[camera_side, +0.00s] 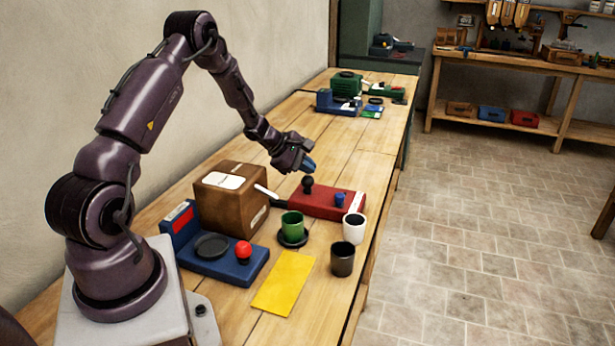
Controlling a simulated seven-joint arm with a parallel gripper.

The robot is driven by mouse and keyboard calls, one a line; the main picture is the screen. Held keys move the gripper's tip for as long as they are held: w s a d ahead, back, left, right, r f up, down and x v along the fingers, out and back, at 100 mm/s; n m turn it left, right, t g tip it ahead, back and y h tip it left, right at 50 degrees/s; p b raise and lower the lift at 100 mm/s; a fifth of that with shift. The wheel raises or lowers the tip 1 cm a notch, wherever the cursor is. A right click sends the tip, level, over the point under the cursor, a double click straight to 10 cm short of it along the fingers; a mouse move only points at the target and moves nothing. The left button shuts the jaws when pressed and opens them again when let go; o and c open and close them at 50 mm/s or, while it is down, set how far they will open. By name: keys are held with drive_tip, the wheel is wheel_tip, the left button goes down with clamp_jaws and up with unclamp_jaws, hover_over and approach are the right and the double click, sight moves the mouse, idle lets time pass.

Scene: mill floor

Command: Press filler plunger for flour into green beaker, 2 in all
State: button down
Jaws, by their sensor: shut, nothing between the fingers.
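The green beaker (292,225) stands upright on a round black dish (291,241) near the middle of the bench. The beaker's contents are not clear.
A brown box (235,205) with a white stick-like part stands left of the beaker. A blue unit (218,262) with a red knob (243,249), a yellow sheet (284,283), a white cup (354,229) and a black cup (342,260) are nearby.

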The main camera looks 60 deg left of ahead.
sight(307, 177)
drive_tip(key=shift+f, duration=0.95)
idle(1.1)
drive_tip(key=shift+r, duration=1.35)
drive_tip(key=shift+r, duration=2.5)
wheel_tip(307, 177, up, 4)
drive_tip(key=shift+f, duration=0.1)
idle(0.4)
